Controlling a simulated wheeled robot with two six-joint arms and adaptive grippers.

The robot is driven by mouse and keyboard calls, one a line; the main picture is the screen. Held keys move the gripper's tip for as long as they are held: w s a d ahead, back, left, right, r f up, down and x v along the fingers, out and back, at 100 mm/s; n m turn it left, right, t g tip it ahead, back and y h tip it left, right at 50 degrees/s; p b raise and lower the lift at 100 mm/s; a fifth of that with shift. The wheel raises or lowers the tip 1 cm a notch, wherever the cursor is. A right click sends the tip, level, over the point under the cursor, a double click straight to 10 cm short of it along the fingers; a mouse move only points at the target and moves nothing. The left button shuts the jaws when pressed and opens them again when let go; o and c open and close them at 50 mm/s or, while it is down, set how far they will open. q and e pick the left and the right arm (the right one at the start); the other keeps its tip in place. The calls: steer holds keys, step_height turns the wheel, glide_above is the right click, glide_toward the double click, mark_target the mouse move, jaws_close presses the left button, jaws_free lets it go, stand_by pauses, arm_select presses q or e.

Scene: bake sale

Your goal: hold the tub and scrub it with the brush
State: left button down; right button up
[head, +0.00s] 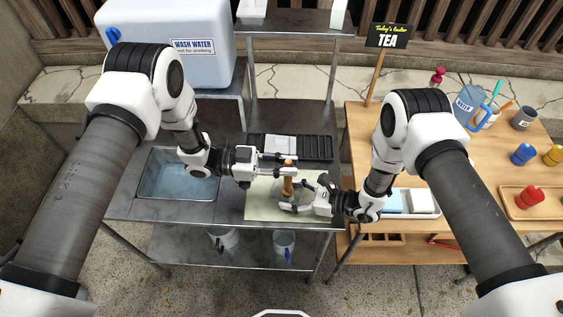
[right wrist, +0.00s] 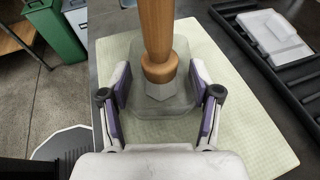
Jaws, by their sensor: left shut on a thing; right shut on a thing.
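The brush (head: 288,184) stands upright, with its wooden handle (right wrist: 157,30) rising out of the clear tub (right wrist: 178,103). My left gripper (head: 289,163) is shut on the upper part of the brush handle. The brush's lower end sits inside the tub; whether its bristles touch the tub is unclear. The tub is hard to see in the head view. My right gripper (head: 297,195) is shut on the tub, with a purple-padded finger on each side in the right wrist view (right wrist: 163,100). The tub is over a pale gridded mat (head: 258,211).
A sink with water (head: 175,185) lies left of the mat. A black rack (head: 318,148) with white pieces is behind it. A wooden table (head: 480,170) with a tea sign (head: 387,36), cups and colored pegs stands at right. A wash water tank (head: 150,35) is at back left.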

arm_select(q)
steer(key=shift+s+d, duration=0.2)
steer(key=shift+d, duration=0.65)
stand_by(1.7)
steer(key=shift+a, duration=0.1)
steer(key=shift+w+a, duration=0.25)
steer(key=shift+a, duration=0.55)
steer(key=shift+r, duration=4.55)
steer(key=shift+f, duration=0.1)
